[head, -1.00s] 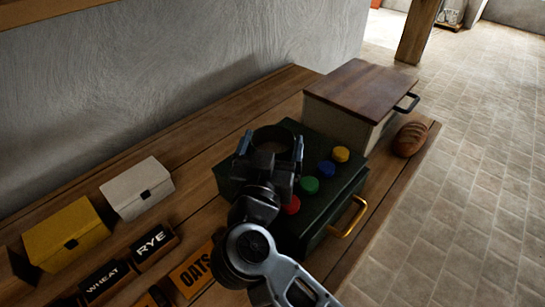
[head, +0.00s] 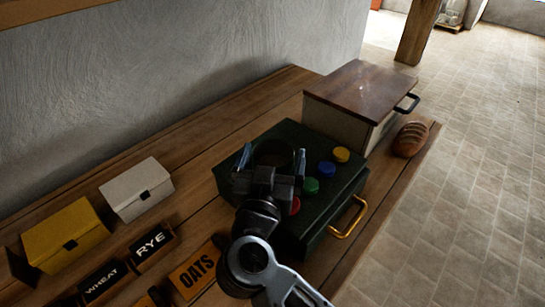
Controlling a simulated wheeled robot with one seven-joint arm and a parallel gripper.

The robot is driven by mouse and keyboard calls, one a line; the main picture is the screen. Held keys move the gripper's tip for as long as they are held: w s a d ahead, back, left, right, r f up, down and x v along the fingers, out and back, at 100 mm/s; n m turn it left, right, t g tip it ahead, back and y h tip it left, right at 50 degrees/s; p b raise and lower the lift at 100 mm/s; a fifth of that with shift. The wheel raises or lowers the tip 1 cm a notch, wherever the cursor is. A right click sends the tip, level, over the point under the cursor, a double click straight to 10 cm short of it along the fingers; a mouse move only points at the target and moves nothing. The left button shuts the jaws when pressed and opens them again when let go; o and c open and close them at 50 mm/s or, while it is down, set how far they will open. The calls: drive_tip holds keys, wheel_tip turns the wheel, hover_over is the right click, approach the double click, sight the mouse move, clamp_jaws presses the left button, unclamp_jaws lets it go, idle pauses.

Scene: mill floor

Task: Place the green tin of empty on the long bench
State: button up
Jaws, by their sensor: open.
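A dark green box (head: 330,224) with a gold handle stands on the long wooden bench (head: 206,124). Coloured knobs sit on its top: red, green, blue and yellow. I cannot tell whether this box is the green tin. My gripper (head: 272,158) is over the box's top, its fingers apart. A dark round rim (head: 274,144) shows between the fingers; its colour and whether the fingers touch it are unclear. My wrist hides its lower part and some of the box. No label reading "empty" shows.
A cream box with a brown lid (head: 352,92) and a loaf (head: 410,139) stand at the bench's right end. The back bench is clear.

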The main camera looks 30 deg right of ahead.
drive_tip(key=b+v, duration=0.1)
drive_tip(key=v, duration=1.1)
drive_tip(key=shift+s+r, duration=0.1)
drive_tip(key=s+d+r+n+t+y, duration=0.35)
drive_tip(key=s+d+t, duration=0.35)
drive_tip(key=s, duration=0.6)
drive_tip(key=s+d+f+n+g+y, duration=0.1)
drive_tip(key=s+f+n+g+y, duration=0.1)
drive_tip(key=s, duration=0.4)
drive_tip(key=s+f+n+g+y, duration=0.2)
drive_tip(key=s+f+g+y, duration=0.2)
drive_tip(key=s+y, duration=0.2)
drive_tip(key=shift+s+d, duration=0.35)
drive_tip(key=shift+s, duration=0.4)
drive_tip(key=shift+n, duration=0.25)
